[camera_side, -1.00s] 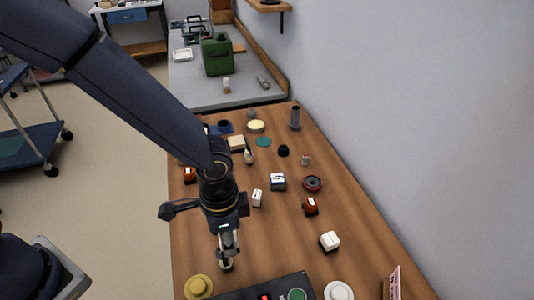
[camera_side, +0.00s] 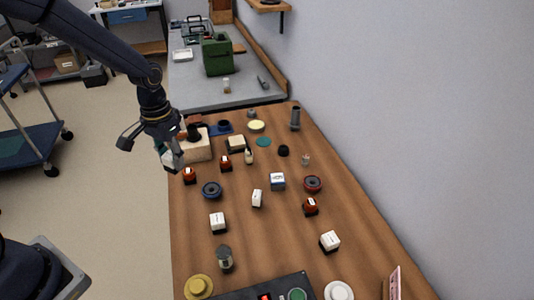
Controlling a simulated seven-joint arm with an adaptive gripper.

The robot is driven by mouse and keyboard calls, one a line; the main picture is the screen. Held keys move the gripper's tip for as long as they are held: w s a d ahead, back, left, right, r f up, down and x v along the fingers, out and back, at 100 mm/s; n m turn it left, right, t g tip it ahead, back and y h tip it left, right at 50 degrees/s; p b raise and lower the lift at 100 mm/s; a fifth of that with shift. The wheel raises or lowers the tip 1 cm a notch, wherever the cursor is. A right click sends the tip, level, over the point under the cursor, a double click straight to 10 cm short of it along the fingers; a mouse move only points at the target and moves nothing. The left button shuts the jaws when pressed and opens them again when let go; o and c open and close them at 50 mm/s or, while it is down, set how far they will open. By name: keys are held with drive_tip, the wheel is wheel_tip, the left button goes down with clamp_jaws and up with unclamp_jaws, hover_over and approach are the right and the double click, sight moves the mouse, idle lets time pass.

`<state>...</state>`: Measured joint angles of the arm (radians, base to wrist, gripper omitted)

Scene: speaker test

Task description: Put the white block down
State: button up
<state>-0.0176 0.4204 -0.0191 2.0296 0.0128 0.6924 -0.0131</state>
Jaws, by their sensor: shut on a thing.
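My gripper (camera_side: 174,158) is at the left edge of the wooden table, in front of a beige box. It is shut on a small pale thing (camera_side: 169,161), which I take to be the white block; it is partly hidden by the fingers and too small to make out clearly. Whether it touches the table or the box cannot be told. Other white-topped blocks stand on the table: one at the front left (camera_side: 217,219), one at the front right (camera_side: 330,239) and a small one in the middle (camera_side: 257,197).
The beige box (camera_side: 198,150) stands close behind my gripper. A grey-topped cylinder (camera_side: 224,257) and a yellow disc (camera_side: 199,287) are at the front left. Bare wood shows between them.

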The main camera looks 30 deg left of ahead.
drive_tip(key=shift+f+m, duration=0.1)
drive_tip(key=shift+m, duration=0.2)
drive_tip(key=s+d+f+m, duration=0.2)
drive_tip(key=s+d+m, duration=0.2)
drive_tip(key=d, duration=0.4)
drive_tip(key=s+d+f+m, duration=0.1)
drive_tip(key=s+d+m, duration=0.3)
drive_tip(key=d, duration=0.4)
hover_over(256, 226)
drive_tip(key=f, duration=0.9)
drive_tip(key=shift+s+a+f, duration=0.1)
drive_tip(key=shift+s+a, duration=0.1)
drive_tip(key=shift+s, duration=0.15)
drive_tip(key=shift+w+f, duration=0.15)
drive_tip(key=shift+w, duration=0.05)
drive_tip(key=shift+w+d+f, duration=0.1)
drive_tip(key=shift+w+f, duration=0.05)
drive_tip(key=shift+f, duration=0.75)
drive_tip(key=shift+w+d+f, duration=0.1)
drive_tip(key=shift+f, duration=0.8)
